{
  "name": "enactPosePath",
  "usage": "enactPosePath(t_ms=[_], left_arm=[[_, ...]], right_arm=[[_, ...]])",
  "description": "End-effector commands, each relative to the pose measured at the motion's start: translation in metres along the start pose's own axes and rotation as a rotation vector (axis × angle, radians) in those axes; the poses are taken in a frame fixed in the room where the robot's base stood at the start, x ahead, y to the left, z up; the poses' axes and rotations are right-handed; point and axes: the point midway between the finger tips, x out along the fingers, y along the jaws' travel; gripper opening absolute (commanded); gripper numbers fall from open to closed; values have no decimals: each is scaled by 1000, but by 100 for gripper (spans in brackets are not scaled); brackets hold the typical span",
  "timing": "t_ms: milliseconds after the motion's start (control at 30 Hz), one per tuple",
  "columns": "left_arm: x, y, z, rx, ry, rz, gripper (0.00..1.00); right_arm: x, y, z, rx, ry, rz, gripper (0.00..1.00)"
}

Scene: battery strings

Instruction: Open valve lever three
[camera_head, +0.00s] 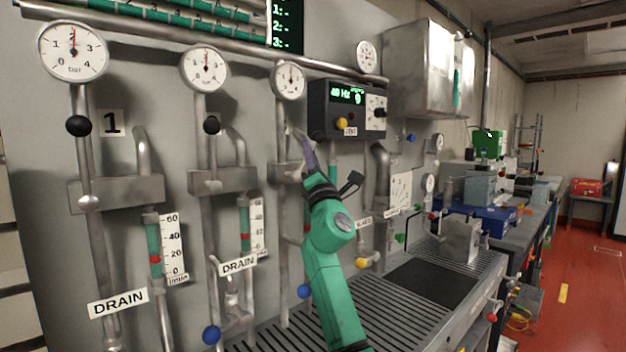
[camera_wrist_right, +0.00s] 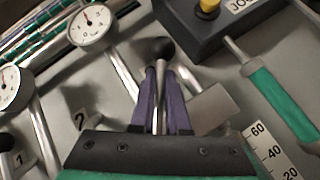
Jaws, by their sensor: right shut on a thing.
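The third valve lever's black ball knob (camera_wrist_right: 162,48) sticks out beyond my fingertips in the right wrist view. Its metal stem runs down between the two purple fingers. My right gripper (camera_head: 304,150) is at the third pipe in the head view and also shows in the right wrist view (camera_wrist_right: 162,85). It is shut on the lever below the knob. The third gauge (camera_head: 289,80) sits above the gripper. My left gripper is not in view.
Black knobs of lever one (camera_head: 78,126) and lever two (camera_head: 211,125) stand to the left. A dark control box (camera_head: 347,110) with a yellow knob is close on the right of the gripper. A slotted grate (camera_head: 280,335) lies below.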

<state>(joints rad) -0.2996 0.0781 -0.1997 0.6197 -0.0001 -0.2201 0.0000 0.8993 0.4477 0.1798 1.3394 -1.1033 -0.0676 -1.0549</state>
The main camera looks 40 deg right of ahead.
Motion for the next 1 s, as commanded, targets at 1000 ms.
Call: enactPosePath(t_ms=[1000], left_arm=[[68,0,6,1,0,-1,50]], right_arm=[[-3,39,-14,-448,123,445,0]])
